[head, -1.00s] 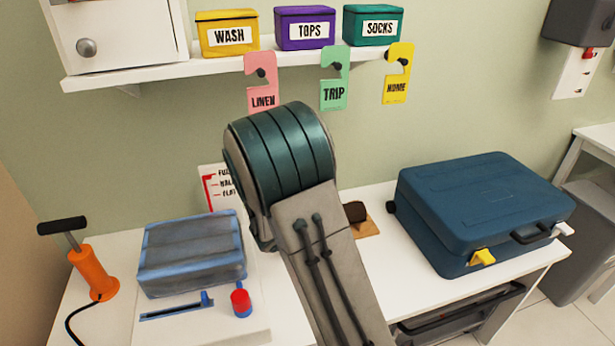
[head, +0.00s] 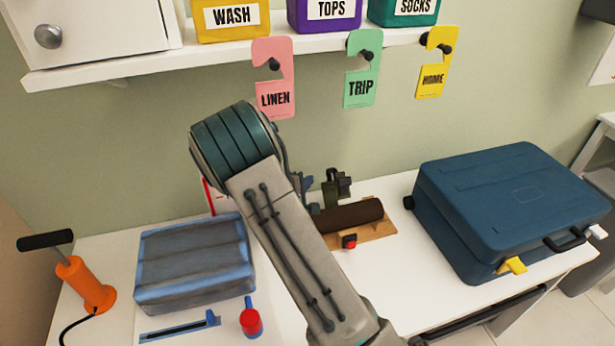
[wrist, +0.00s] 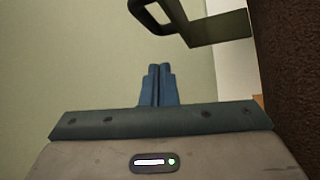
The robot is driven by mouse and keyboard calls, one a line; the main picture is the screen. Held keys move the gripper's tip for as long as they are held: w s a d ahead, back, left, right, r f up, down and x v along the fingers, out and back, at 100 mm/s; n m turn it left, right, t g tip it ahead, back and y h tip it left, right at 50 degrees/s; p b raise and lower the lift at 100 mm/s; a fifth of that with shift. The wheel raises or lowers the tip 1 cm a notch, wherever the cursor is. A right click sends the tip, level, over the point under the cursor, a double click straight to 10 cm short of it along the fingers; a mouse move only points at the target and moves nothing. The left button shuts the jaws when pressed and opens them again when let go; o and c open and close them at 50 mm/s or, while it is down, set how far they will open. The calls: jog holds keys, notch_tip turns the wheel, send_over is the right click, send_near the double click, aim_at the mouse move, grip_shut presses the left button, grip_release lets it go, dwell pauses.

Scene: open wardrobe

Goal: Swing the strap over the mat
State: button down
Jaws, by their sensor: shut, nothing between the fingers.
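The mat (head: 350,216) is a dark brown roll lying on a tan board, its left end partly hidden behind my arm. In the wrist view the mat (wrist: 292,80) fills the right edge, close to the camera. The strap (head: 331,194) is dark olive and stands up behind the mat, with a dark loop or buckle at its top. The strap (wrist: 222,29) also shows at the top of the wrist view, ahead of my fingers. My gripper (wrist: 158,70) is shut and empty, left of the mat and apart from the strap. In the head view my arm mostly hides it.
The tan board (head: 377,232) carries a red knob (head: 349,241) in front of the mat. A blue suitcase (head: 510,205) stands at right. A grey-blue bag (head: 195,265), a red-topped piece (head: 251,322) and an orange pump (head: 84,284) are at left. Door tags (head: 361,72) hang above.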

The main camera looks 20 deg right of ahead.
jog(key=p+x, duration=0.1)
jog(key=x, duration=0.7)
jog(key=shift+f+b, duration=0.15)
jog(key=shift+b, duration=0.35)
